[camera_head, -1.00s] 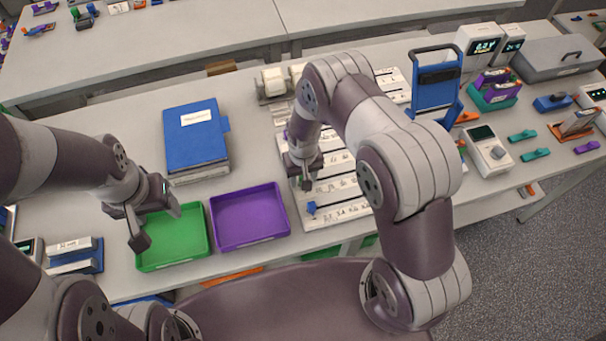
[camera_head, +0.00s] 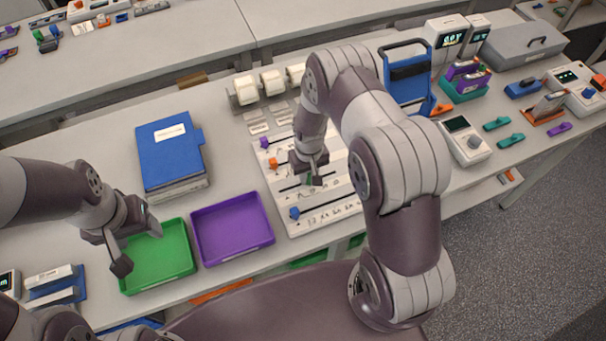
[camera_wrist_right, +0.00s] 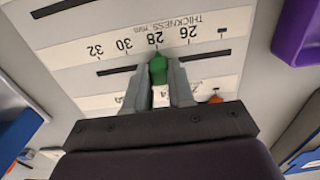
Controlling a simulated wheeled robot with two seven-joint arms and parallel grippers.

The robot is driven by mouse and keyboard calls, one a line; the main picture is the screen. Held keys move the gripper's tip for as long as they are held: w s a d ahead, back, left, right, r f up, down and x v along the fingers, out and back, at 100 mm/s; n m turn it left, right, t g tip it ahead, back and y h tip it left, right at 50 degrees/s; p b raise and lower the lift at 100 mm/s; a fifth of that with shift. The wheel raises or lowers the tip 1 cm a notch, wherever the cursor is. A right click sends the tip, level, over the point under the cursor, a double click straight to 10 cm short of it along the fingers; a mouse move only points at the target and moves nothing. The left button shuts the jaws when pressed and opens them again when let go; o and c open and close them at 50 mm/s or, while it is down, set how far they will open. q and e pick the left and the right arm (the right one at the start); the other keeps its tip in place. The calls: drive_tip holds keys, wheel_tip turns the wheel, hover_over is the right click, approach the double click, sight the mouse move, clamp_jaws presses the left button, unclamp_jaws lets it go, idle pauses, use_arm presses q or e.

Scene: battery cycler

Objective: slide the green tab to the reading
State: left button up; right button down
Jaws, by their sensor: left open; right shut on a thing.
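The green tab (camera_wrist_right: 158,70) is between the fingers of my right gripper (camera_wrist_right: 160,95) in the right wrist view. Its tip points at the 28 mark of the printed thickness scale (camera_wrist_right: 190,35), which runs from 26 to 32 and appears upside down. The tab sits at a dark slot of the white slider board (camera_head: 335,208). In the head view my right gripper (camera_head: 315,178) is over the board's middle and mostly hides the tab. My left gripper (camera_head: 140,247) is open and empty above the green tray (camera_head: 170,262).
Other tabs on the board are blue (camera_head: 294,213), orange (camera_head: 273,162) and purple (camera_head: 264,142). A purple tray (camera_head: 232,228) and blue binder (camera_head: 170,158) stand left of the board. Display boxes (camera_head: 453,40) and a handheld meter (camera_head: 464,138) stand right; their readings are too small to tell.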

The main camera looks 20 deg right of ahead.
sight(308, 176)
drive_tip(key=c, duration=1)
unclamp_jaws()
drive_tip(key=shift+o, duration=0.2)
wheel_tip(308, 176, up, 13)
drive_tip(key=b, duration=0.3)
drive_tip(key=shift+f, duration=0.1)
drive_tip(key=s+r+b, duration=0.1)
drive_tip(key=s+r, duration=0.1)
drive_tip(key=s, duration=0.5)
drive_tip(key=s+a+r+t+b, duration=0.1)
drive_tip(key=s+r+b, duration=0.1)
drive_tip(key=s, duration=0.5)
drive_tip(key=shift+a+r, duration=0.25)
drive_tip(key=shift+r, duration=0.05)
